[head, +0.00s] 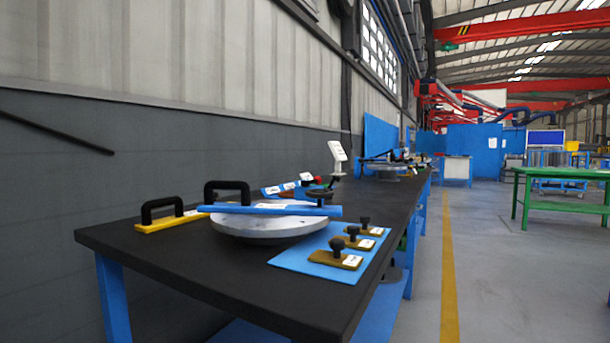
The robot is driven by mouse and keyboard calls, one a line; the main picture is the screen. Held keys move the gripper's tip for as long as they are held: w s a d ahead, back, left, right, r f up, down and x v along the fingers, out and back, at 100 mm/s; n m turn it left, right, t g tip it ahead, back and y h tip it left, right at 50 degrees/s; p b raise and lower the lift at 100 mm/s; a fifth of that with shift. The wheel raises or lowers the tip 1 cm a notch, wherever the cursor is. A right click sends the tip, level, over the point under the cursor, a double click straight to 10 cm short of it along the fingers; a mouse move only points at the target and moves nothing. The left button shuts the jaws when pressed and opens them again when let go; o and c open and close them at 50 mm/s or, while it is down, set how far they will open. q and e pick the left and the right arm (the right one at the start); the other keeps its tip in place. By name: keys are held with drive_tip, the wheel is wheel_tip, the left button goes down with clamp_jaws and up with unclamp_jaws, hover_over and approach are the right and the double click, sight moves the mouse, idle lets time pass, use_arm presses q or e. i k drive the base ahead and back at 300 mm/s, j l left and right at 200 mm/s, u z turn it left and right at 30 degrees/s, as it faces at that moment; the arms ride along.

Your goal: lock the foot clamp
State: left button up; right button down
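Neither of my grippers is in view. I cannot pick out a foot clamp for certain. A round light grey flanged disc (262,228) lies on the black workbench (165,248), with a blue bar (270,210) across its top. A dark handwheel-like part (320,193) and a small red knob (318,181) show behind the bar. Below the bench's right edge is a dark part (391,273), partly hidden by the bench; I cannot tell what it is.
A blue mat (290,258) holds three brass plates with black knobs (335,258). A yellow plate (163,225) with a black handle lies left. A white sign (338,152) stands behind. A wall closes the left; the aisle floor (500,270) is clear, with a green table (560,173) beyond.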

sight(318, 180)
drive_tip(key=i+l+u, duration=0.1)
drive_tip(key=l+u, duration=0.25)
drive_tip(key=l, duration=0.25)
drive_tip(key=l+u, duration=0.35)
drive_tip(key=l, duration=0.3)
drive_tip(key=l+u, duration=0.3)
drive_tip(key=l, duration=0.35)
drive_tip(key=i+l+u, duration=0.25)
drive_tip(key=l, duration=0.15)
drive_tip(key=l+u, duration=0.25)
drive_tip(key=l, duration=0.2)
drive_tip(key=i+l+u, duration=0.25)
drive_tip(key=l, duration=0.2)
drive_tip(key=l+u, duration=0.25)
drive_tip(key=l, duration=0.2)
drive_tip(key=l+u, duration=0.1)
drive_tip(key=i+l, duration=0.05)
